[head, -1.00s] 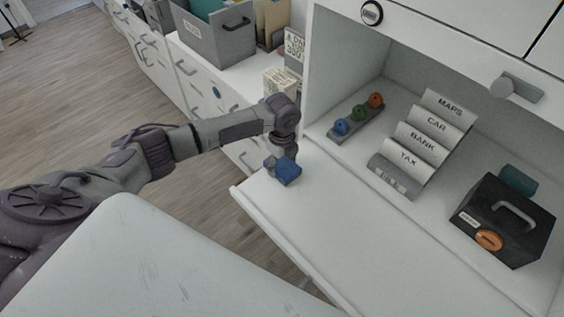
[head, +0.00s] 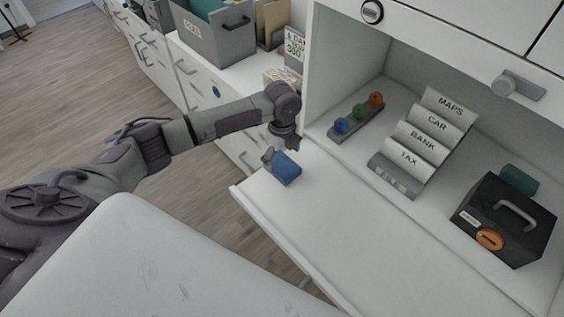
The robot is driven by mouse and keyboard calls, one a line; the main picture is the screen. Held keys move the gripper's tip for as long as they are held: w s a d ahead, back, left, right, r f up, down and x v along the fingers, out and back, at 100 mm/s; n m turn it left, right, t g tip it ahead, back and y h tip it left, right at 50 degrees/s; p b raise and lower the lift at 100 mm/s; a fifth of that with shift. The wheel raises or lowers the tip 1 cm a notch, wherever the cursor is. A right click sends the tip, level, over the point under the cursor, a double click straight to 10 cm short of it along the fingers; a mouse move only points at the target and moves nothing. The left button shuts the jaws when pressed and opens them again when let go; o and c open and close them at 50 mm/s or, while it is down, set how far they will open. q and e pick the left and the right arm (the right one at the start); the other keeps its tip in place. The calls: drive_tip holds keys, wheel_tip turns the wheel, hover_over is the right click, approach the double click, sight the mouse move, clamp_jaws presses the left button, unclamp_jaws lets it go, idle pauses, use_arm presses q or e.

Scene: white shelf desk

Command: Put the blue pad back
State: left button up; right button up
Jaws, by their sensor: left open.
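The blue pad (head: 286,168) is a small blue block near the left edge of the white desk surface (head: 330,220). My left gripper (head: 281,149) is open, pointing down just above and behind the pad. A small grey piece shows at the pad's left side; I cannot tell whether it is a fingertip or part of the pad. Whether the fingers touch the pad is unclear. My right gripper is out of view.
A grey rack with blue, green and orange knobs (head: 357,118) stands inside the shelf. Beside it are a label stand (head: 422,143) and a black box with a handle (head: 503,222). The desk's front area is clear. A grey bin (head: 213,38) stands behind left.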

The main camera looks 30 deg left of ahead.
sight(282, 165)
use_arm(q)
wheel_tip(282, 165, up, 9)
drive_tip(key=shift+b, duration=0.4)
drive_tip(key=shift+d+f, duration=0.1)
